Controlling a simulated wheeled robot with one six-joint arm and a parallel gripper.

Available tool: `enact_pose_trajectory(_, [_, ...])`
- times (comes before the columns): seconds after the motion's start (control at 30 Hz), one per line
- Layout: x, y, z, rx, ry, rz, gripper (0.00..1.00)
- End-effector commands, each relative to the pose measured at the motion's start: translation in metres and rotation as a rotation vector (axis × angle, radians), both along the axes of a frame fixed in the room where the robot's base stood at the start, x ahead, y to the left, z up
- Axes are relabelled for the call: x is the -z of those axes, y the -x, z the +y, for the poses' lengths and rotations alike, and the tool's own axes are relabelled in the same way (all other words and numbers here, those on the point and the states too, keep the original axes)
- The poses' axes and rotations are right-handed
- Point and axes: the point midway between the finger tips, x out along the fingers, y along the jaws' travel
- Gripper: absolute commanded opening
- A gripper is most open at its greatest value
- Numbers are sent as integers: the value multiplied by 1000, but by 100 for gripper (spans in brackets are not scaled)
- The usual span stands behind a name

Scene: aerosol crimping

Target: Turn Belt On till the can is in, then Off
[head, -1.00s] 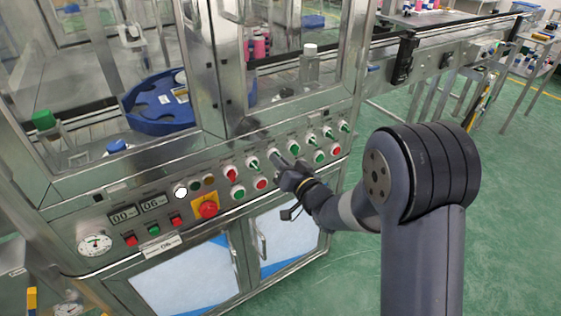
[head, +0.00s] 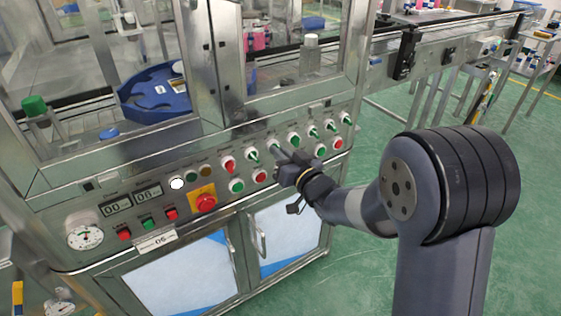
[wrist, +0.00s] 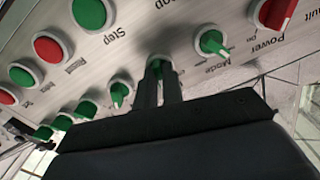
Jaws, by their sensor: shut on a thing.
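My gripper (head: 279,153) is at the front control panel (head: 190,215), its fingers shut around a green selector knob, the third knob from the left in the upper row. In the wrist view the two fingers (wrist: 158,85) straddle this knob (wrist: 159,62), hiding most of it and its label, so I cannot tell its setting. The green Mode knob (wrist: 211,42) and the red Power knob (wrist: 277,12) sit beside it. Behind the glass, a pale container with a white cap (head: 311,41) stands right of the blue rotary plate (head: 155,98).
Several more green selectors (head: 313,131) continue to the right of my gripper. Red and green push buttons (head: 237,186) lie just below, with a red emergency stop (head: 206,203) on yellow at left. A conveyor (head: 450,45) runs off to the right. Open green floor (head: 350,280) lies in front.

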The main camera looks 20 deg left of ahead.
Motion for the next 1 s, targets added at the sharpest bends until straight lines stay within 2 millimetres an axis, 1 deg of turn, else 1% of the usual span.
enact_pose_trajectory(0.03, [6,0,0,0,25,-37,0])
enact_pose_trajectory(0.6, [4,0,0,0,358,-423,0])
enact_pose_trajectory(0.8, [2,0,0,0,436,-514,0])
enact_pose_trajectory(1.0, [2,1,1,0,484,-567,0])
